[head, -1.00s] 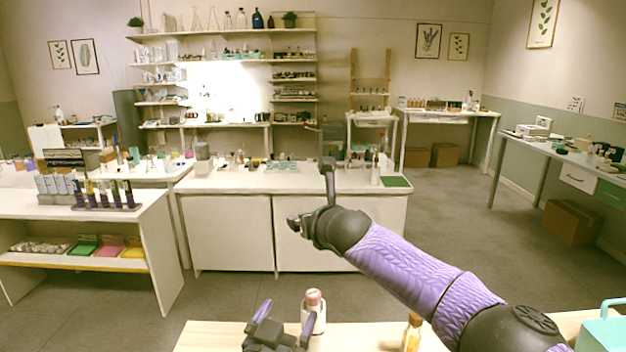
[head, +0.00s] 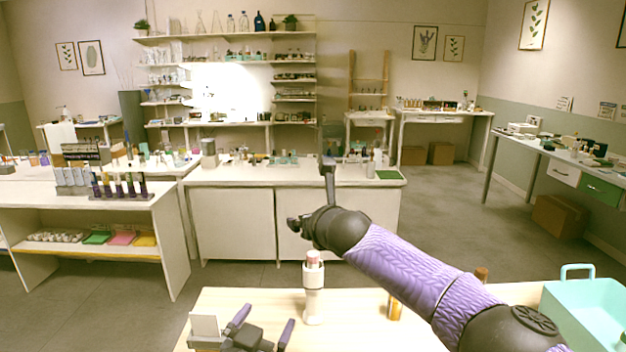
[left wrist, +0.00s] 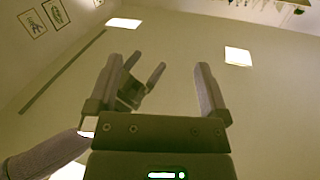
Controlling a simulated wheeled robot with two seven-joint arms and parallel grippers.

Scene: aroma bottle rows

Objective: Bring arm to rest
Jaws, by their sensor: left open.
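My left gripper (head: 264,322) is low in the head view, over or beside the near wooden table. Its purple-edged fingers are spread and nothing is between them. It also shows empty in the left wrist view (left wrist: 156,90). My right arm, in a purple sleeve, crosses from the lower right. Its gripper (head: 311,195) is raised in mid-air before the far counter, fingers apart and empty. A white bottle with a pink cap (head: 313,290) stands upright on the table, right of my left gripper and apart from it. An amber bottle (head: 394,307) is partly hidden by my right arm.
The near wooden table (head: 360,335) has bare room between the bottles. A teal basket (head: 585,310) is at its right end. A small white card in a holder (head: 205,328) is at the left. A white counter (head: 235,225) and a side shelf (head: 160,240) stand beyond open floor.

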